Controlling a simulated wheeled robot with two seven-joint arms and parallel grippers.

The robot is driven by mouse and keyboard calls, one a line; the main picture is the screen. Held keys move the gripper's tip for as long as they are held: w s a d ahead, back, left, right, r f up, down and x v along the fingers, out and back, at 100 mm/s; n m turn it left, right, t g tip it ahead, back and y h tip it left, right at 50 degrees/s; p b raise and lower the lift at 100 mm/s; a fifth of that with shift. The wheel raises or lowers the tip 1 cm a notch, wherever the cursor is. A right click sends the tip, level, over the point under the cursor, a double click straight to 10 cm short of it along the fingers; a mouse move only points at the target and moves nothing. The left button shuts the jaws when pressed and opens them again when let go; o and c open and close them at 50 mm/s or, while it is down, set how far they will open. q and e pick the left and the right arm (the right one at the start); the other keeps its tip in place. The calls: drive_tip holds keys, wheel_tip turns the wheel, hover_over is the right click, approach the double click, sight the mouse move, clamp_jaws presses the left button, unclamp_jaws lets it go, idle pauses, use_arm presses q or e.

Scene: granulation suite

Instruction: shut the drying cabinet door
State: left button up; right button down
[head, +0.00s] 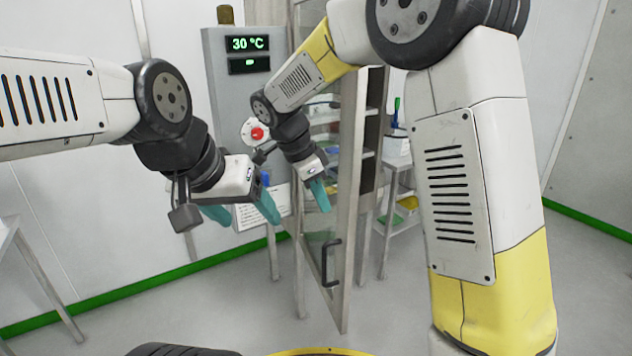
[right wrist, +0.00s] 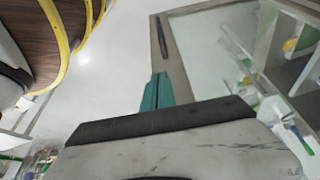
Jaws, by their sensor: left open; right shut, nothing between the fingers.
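The drying cabinet door (head: 349,200) is a glass panel in a metal frame. It stands open, swung out into the room, with a dark bar handle (head: 330,263) low on it. Behind it are the cabinet's shelves (head: 366,153). My right gripper (head: 319,196) is shut and empty, its teal fingers in front of the door, above the handle. In the right wrist view the shut fingers (right wrist: 157,92) overlap the door frame (right wrist: 176,66), with the handle (right wrist: 161,37) beyond; I cannot tell if they touch. My left gripper (head: 240,213) is open and empty, left of the door.
A grey control panel (head: 243,85) reads 30 °C, with a red button (head: 257,133) below it. A metal stand (head: 396,165) with small items is right of the door. A table (head: 8,232) edges in at far left. Floor in front of the door is clear.

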drive_tip(key=shift+w+d+r, duration=0.1)
drive_tip(key=shift+w+d, duration=0.25)
drive_tip(key=shift+d, duration=0.45)
drive_tip(key=shift+w+d+r, duration=0.1)
drive_tip(key=shift+w+d, duration=0.25)
drive_tip(key=shift+d, duration=0.45)
